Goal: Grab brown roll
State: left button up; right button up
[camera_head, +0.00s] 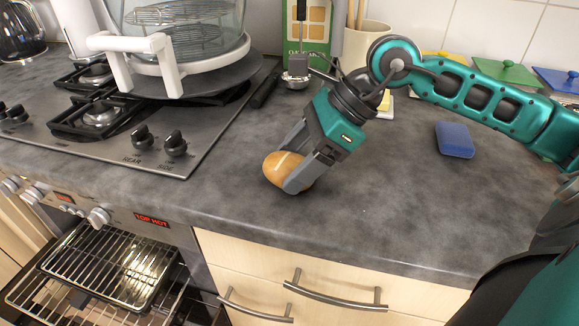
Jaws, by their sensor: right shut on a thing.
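The brown roll (275,170) is a small oval bun with a pale slit on top. It is at the grey countertop, right of the hob and near the front edge. My right gripper (293,175) reaches down to it from the upper right and is shut on it, with one finger across its near right side. That finger hides part of the roll. I cannot tell whether the roll still touches the counter. My left gripper is not in view.
The hob (110,130) with a glass-walled appliance (180,50) is on the left. A blue sponge (454,139) lies to the right. A green box (307,25) and a utensil pot (365,42) stand behind. The oven below is open.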

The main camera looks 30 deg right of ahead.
jog(key=c, duration=0.4)
